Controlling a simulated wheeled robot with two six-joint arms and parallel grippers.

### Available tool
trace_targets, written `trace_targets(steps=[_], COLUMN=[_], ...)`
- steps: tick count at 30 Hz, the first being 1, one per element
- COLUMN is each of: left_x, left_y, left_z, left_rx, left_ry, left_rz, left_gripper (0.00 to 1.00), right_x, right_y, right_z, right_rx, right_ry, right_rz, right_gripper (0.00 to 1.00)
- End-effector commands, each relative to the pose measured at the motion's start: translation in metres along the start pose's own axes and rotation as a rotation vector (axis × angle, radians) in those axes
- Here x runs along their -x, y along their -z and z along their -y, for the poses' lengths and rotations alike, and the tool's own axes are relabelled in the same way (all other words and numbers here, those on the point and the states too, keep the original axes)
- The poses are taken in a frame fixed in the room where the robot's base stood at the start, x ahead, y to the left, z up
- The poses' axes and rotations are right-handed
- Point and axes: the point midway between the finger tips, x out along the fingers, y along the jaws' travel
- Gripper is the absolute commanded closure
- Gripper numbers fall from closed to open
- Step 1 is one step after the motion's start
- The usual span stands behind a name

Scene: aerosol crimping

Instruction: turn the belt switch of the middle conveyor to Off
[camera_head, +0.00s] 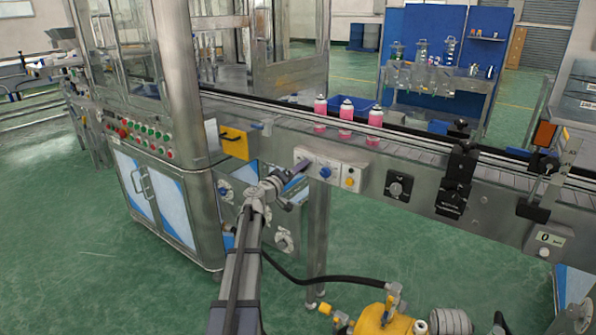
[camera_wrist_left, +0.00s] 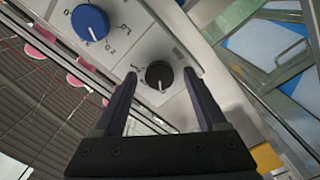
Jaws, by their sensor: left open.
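A black rotary knob (camera_wrist_left: 159,76) with a white pointer mark sits on a pale switch panel on the conveyor side; its labels are too small to read. My left gripper (camera_wrist_left: 160,73) is open, with one finger on each side of this knob in the left wrist view. I cannot tell whether the fingers touch it. In the head view my left gripper (camera_head: 300,167) is at the left end of the panel and hides the black knob. A blue knob (camera_wrist_left: 90,22) with a numbered scale is beside it, also visible in the head view (camera_head: 325,172). My right gripper is out of view.
The conveyor (camera_head: 420,160) carries several pink cans (camera_head: 346,112). A yellow box (camera_head: 235,141) is left of the panel. A yellow-knobbed box (camera_head: 350,180) and a black dial (camera_head: 398,187) are to the right. A yellow tank (camera_head: 372,320) with a hose stands below.

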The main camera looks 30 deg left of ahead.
Motion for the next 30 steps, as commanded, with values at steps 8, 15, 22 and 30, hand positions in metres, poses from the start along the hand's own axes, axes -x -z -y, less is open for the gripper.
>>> trace_targets(steps=[8, 15, 22, 30], left_x=[0.004, 0.033, 0.07, 0.078], left_y=[0.0, -0.001, -0.001, 0.0], left_z=[0.0, -0.001, -0.001, 0.0], left_rx=[-0.001, -0.001, 0.0, 0.0], left_ry=[0.0, 0.001, 0.001, 0.0], left_rz=[0.0, -0.002, -0.001, 0.0], left_gripper=[0.26, 0.26, 0.26, 0.26], right_x=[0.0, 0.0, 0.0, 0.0], right_y=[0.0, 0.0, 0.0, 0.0], right_z=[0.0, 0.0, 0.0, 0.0], right_rx=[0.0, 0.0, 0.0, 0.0], right_ry=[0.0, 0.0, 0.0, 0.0], right_rz=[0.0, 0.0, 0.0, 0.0], right_gripper=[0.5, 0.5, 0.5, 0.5])
